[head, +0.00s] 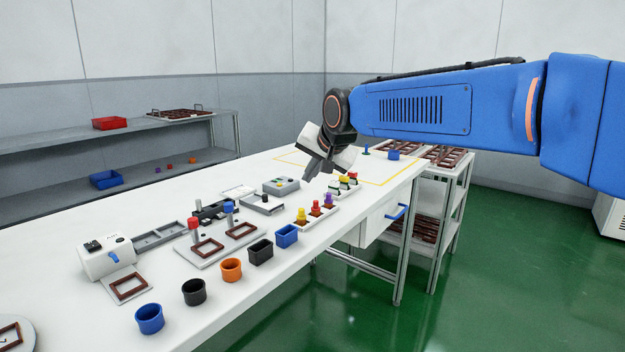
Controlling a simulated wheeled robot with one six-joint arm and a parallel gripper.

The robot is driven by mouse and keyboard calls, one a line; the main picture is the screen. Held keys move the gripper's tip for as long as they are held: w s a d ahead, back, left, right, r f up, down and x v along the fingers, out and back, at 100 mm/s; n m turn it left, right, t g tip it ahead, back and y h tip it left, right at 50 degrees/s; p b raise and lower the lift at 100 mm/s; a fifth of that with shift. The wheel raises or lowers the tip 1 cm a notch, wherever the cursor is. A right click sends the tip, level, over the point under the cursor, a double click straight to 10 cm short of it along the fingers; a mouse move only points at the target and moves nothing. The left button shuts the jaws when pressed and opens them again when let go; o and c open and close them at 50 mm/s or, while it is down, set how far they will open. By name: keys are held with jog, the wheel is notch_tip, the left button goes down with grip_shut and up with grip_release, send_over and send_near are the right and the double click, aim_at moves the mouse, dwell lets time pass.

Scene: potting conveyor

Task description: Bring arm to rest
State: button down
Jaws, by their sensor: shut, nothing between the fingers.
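My arm is blue and reaches in from the right, over the far part of the white table (225,305). My gripper (308,180) is at its end, tilted down and to the left, above the table. Its fingers are together and nothing shows between them. Below it is a small tray (322,222) with yellow, red and purple pegs, and more coloured pieces stand just behind. In the picture the gripper is close to these pieces, but I cannot tell the exact height gap.
Blue (149,318), black (194,292) and orange (231,270) cups line the front edge. A white device (106,257) and a fixture with red and blue knobs (213,247) stand behind. A yellow-marked area (375,182) at the far end is mostly clear. Shelves stand left and right.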

jog(key=s+d+f+n+h, duration=0.1)
jog(key=s+d+f, duration=0.3)
jog(key=s+d, duration=0.75)
jog(key=s+d+f+g+h, duration=0.1)
jog(key=s+d+f, duration=0.5)
jog(key=s, duration=0.2)
jog(key=s+d+f+n+g+h, duration=0.1)
jog(key=s+d+f, duration=0.4)
jog(key=s, duration=0.4)
jog(key=s+d+f+n+g+h, duration=0.1)
jog(key=s+d+f, duration=0.5)
jog(key=s, duration=0.3)
jog(key=shift+d+f, duration=0.3)
jog(key=shift+d, duration=0.3)
